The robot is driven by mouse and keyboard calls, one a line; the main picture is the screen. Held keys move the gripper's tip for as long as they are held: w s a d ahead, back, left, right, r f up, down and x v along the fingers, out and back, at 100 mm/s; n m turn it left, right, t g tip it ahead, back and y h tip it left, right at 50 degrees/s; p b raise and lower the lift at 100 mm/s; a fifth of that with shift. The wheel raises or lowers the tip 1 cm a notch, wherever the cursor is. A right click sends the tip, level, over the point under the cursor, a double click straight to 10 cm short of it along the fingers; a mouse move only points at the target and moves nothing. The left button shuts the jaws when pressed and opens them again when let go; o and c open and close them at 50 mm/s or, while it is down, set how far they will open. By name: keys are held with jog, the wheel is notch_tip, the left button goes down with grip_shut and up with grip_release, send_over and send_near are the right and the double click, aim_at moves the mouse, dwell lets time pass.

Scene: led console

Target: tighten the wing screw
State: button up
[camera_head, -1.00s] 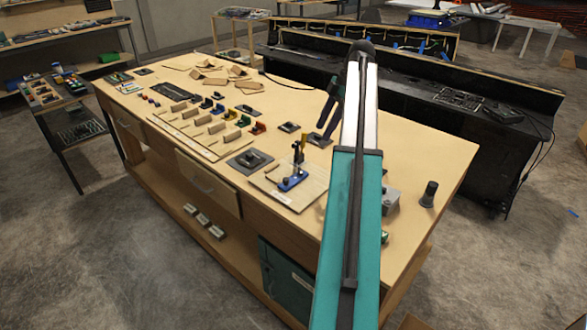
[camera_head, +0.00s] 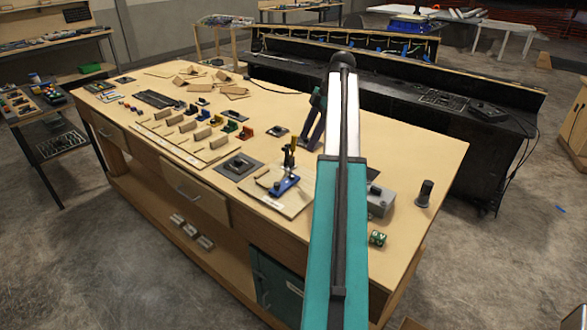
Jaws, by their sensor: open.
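A blue fixture (camera_head: 286,184) with a yellow and black upright part stands on a light wooden board (camera_head: 262,194) near the table's front edge. I cannot make out the wing screw itself at this size. My teal and white arm crosses the middle of the view and hides part of the table right of the fixture. Beyond the arm, on its left, my dark gripper (camera_head: 308,148) points down with two prongs apart, seemingly open and empty. It appears a little right of and behind the fixture. I cannot tell its height above the table.
A grey box (camera_head: 380,202), a small green block (camera_head: 377,239) and a dark cylinder (camera_head: 425,193) stand on the right of the wooden table (camera_head: 420,150). Left of the fixture are a dark square pad (camera_head: 237,166) and rows of small coloured parts. A black console (camera_head: 400,95) stands behind.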

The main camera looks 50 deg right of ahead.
aim_at(291, 174)
jog(key=shift+p+x, duration=2)
jog(key=shift+x, duration=4.55)
jog(key=shift+s, duration=0.1)
jog(key=c, duration=1.1)
